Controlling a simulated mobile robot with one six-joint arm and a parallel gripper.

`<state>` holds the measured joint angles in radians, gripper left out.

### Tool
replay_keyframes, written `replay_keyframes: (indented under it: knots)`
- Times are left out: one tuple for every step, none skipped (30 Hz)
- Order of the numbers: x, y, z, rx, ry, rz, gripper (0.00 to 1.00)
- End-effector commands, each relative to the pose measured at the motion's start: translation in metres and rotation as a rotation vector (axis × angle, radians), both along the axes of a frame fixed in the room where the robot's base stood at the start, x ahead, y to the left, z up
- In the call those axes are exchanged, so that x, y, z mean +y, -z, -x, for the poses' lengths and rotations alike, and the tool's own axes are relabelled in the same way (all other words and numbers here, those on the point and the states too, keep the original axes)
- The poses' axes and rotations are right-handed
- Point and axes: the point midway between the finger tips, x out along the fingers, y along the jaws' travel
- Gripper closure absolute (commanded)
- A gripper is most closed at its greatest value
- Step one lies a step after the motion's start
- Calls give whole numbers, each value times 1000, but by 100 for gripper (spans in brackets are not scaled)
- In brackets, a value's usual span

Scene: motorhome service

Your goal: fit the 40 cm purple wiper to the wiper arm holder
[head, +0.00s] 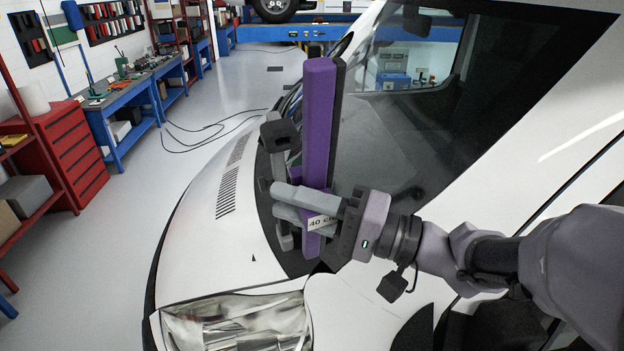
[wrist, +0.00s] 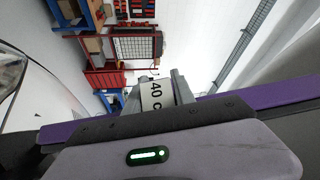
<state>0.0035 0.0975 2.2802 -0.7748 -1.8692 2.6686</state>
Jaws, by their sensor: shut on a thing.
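The purple wiper (head: 319,120) stands nearly upright in front of the windscreen, with a dark strip along its right side. A white label (head: 322,222) reading "40 c" sits on its lower part; the rest of the text is hidden. My gripper (head: 290,203) is shut on the wiper near its lower end. In the wrist view the purple wiper (wrist: 262,95) runs across behind my gripper (wrist: 158,92). A dark grey wiper arm holder (head: 280,137) shows just left of the wiper. I cannot tell whether the wiper touches it.
The white motorhome bonnet (head: 205,235) and headlight (head: 237,322) lie below and left. The windscreen (head: 400,135) is close behind the wiper. A red drawer cabinet (head: 75,155) and blue workbenches (head: 125,125) line the left wall. The floor between is open, with a black cable.

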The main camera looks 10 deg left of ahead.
Motion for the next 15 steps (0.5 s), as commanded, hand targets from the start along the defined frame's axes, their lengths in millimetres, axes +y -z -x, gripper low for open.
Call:
replay_keyframes:
  knots:
    - [0,0,0,-1,-1,0,100]
    - [0,0,0,-1,-1,0,100]
    - [0,0,0,-1,-1,0,100]
    - [0,0,0,-1,-1,0,100]
    - [0,0,0,-1,-1,0,100]
    - [0,0,0,-1,0,0,100]
    - [0,0,0,-1,0,0,100]
    - [0,0,0,-1,0,0,100]
    - [0,-1,0,0,0,0,100]
    - [0,-1,0,0,0,0,100]
    - [-1,-2,0,0,0,0,100]
    - [-2,-3,0,0,1,1,100]
    - [-2,-4,0,1,1,1,100]
    - [-1,-4,-1,0,0,0,100]
    - [2,-5,-6,0,-1,0,100]
